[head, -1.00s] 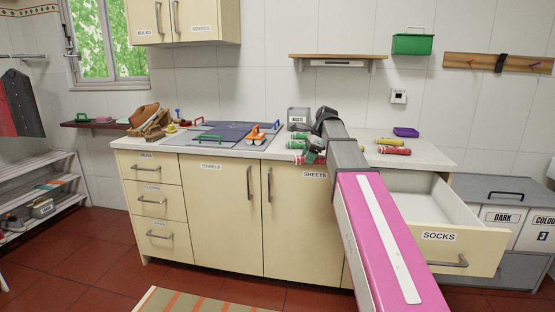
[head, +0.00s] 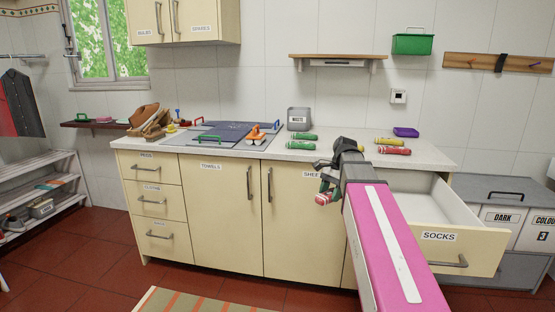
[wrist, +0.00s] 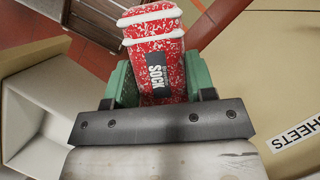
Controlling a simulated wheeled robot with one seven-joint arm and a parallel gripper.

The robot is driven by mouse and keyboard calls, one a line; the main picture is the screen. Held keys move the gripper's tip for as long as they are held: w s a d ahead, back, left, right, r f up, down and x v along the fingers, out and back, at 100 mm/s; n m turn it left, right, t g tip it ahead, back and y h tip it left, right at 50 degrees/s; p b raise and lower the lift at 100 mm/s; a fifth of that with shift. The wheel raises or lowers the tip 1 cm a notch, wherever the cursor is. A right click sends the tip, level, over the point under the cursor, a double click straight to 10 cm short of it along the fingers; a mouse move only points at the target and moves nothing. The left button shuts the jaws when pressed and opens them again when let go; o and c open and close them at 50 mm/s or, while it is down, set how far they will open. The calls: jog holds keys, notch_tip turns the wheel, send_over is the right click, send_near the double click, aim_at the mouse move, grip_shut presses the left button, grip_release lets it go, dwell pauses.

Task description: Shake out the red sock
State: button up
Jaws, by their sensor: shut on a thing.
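My gripper (head: 328,184) is shut on the red sock (head: 326,197), a rolled red bundle with white bands, held in front of the cabinet below the counter edge. In the wrist view the red sock (wrist: 155,60) has a dark "SOCK" label and is pinched between the green finger pads of my gripper (wrist: 157,82). It is still rolled. Its far end points away from my gripper and its near end is hidden by the gripper body.
The SOCKS drawer (head: 440,237) stands open at right. A WASTE bin (head: 298,119) stands behind. Floor (head: 215,275) in front is partly clear.

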jog(key=shift+r, duration=0.95)
notch_tip(320, 180, down, 9)
notch_tip(320, 180, up, 9)
jog(key=shift+r, duration=0.1)
notch_tip(320, 180, down, 9)
jog(key=shift+f, duration=7.7)
notch_tip(320, 180, up, 15)
